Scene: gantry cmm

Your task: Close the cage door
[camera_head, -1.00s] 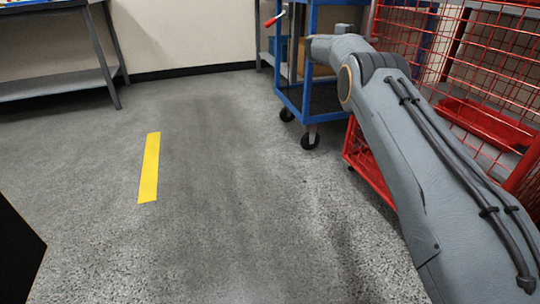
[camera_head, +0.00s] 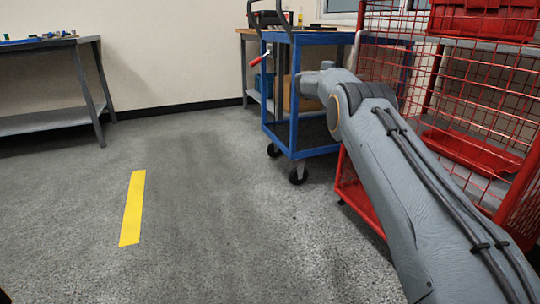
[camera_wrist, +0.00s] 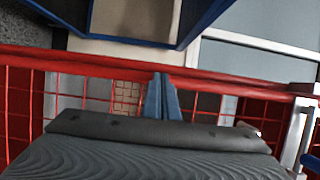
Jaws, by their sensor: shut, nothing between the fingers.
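The red wire-mesh cage (camera_head: 372,45) stands at the right in the head view, with its mesh side facing me. A dense red mesh panel (camera_head: 524,205) shows steeply angled at the right edge; I cannot tell whether this is the cage door. My arm reaches across the front of the cage and hides part of its lower frame. My gripper is hidden in the head view. In the wrist view my gripper (camera_wrist: 162,97) is shut and empty, its blue fingertips together in front of a red frame bar (camera_wrist: 215,83) and red mesh. I cannot tell whether they touch it.
A blue wheeled cart (camera_head: 296,95) stands just left of the cage. Red bins (camera_head: 470,150) sit inside the cage. A grey workbench (camera_head: 45,122) is at the far left. The floor with a yellow strip (camera_head: 132,208) is clear.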

